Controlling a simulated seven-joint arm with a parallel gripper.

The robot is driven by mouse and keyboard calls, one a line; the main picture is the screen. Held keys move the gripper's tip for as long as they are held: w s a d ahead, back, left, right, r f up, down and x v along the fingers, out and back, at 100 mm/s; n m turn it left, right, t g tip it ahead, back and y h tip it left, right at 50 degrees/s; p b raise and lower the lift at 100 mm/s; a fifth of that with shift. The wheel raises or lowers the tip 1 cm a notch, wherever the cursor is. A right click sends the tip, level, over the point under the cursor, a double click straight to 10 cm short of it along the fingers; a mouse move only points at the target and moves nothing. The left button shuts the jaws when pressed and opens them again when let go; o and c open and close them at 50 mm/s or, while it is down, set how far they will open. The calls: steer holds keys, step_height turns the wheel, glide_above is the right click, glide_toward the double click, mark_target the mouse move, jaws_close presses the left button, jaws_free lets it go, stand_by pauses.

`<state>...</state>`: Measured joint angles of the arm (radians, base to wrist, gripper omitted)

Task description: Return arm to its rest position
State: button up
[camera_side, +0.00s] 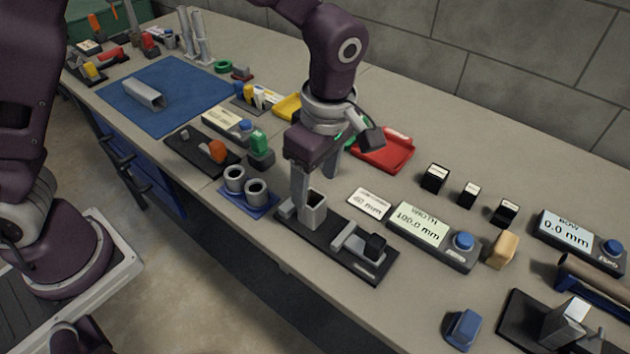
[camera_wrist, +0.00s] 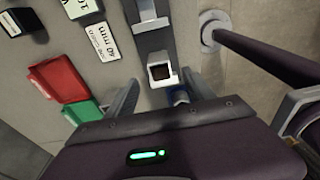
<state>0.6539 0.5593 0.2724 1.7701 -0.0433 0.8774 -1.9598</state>
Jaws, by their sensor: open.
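My gripper (camera_side: 316,176) hangs over the black fixture (camera_side: 350,250) near the front edge of the bench. Its two fingers are spread apart. In the side view one finger stands close behind the grey square tube (camera_side: 313,212), which sits upright at the fixture's left end. In the wrist view the tube's square opening (camera_wrist: 160,73) lies ahead of and between the fingers (camera_wrist: 162,100), with a dark inside. Contact between the fingers and the tube cannot be told. The fixture's right end carries a grey slide with a black block (camera_side: 375,247).
A readout box (camera_side: 425,232) with a blue button and a white label card (camera_side: 369,202) stand right of the gripper. A red tray (camera_side: 384,152) lies behind it. Two grey cups on a blue base (camera_side: 248,197) stand close left. A blue mat (camera_side: 190,100) lies farther left.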

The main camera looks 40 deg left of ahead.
steer(key=s+a+r+m+t+h, duration=0.1)
steer(key=s+a+r+m, duration=0.35)
steer(key=r, duration=0.25)
steer(key=s+a+r+m+t+h, duration=0.1)
steer(key=s+a+r+m+t, duration=0.1)
steer(key=s+a+r+m, duration=0.35)
steer(key=s+a+r+m+t, duration=0.2)
steer(key=s+a+m, duration=0.2)
steer(key=s+m, duration=0.4)
steer(key=shift+s+a+r+t+y, duration=0.25)
steer(key=shift+s+a+t+y, duration=0.1)
steer(key=shift+s, duration=0.1)
